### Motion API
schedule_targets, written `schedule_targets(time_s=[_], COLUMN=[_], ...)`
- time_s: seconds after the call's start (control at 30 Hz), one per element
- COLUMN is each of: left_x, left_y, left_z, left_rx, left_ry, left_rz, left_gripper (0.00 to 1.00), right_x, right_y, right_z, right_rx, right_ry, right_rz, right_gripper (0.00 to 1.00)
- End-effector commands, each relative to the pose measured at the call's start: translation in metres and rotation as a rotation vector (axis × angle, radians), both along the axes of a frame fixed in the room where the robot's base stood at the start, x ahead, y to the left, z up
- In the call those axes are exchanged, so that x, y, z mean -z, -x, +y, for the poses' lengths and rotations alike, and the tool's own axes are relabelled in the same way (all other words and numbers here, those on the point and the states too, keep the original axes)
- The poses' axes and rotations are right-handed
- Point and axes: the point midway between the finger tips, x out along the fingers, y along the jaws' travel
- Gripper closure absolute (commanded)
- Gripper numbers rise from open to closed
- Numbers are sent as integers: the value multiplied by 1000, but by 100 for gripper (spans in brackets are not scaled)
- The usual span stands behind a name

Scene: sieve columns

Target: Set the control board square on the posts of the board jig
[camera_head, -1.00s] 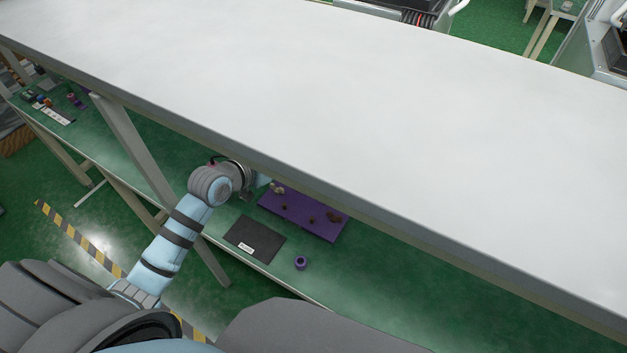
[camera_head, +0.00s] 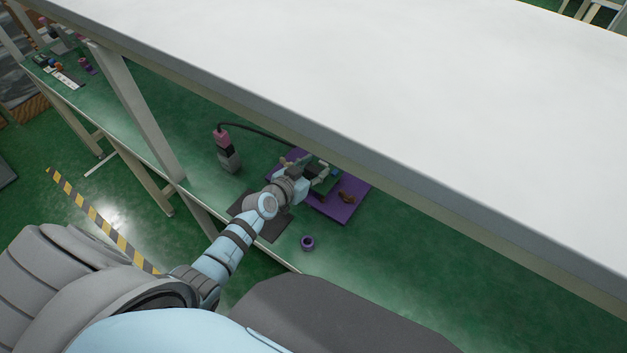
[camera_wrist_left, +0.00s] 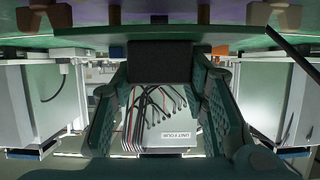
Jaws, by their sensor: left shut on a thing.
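The control board (camera_head: 327,183) shows as a small green piece at my left gripper (camera_head: 308,172) in the head view. The board is over the board jig (camera_head: 331,210), a purple plate on the lower shelf. Brown posts (camera_head: 347,197) stand on the jig's right part; the gripper and board hide the others. I cannot tell whether the board touches the posts. In the left wrist view, the gripper's fingers (camera_wrist_left: 160,64) close on a dark block, with a wide green edge (camera_wrist_left: 75,40) above, likely the board. My right gripper is not in view.
The white tabletop (camera_head: 400,100) overhangs the green shelf (camera_head: 190,130). A dark mat (camera_head: 272,228) lies partly under my left arm. A purple ring (camera_head: 307,243) lies near the front edge. A pink and grey device (camera_head: 227,152) with a cable stands left of the jig.

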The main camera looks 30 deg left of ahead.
Motion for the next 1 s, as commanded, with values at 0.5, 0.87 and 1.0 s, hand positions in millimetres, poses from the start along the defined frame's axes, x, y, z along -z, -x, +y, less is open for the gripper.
schedule_targets(time_s=[0.5, 0.87, 1.0], left_x=[19, 18, 10], left_y=[0, 0, 7], left_z=[0, 0, 1], left_rx=[1, 1, 1], left_ry=[0, 0, -1], left_rz=[1, 1, 2], left_gripper=[48, 39, 39], right_x=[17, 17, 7], right_y=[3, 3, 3], right_z=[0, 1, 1], right_rx=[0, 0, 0], right_ry=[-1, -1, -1], right_rz=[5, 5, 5], right_gripper=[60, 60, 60])
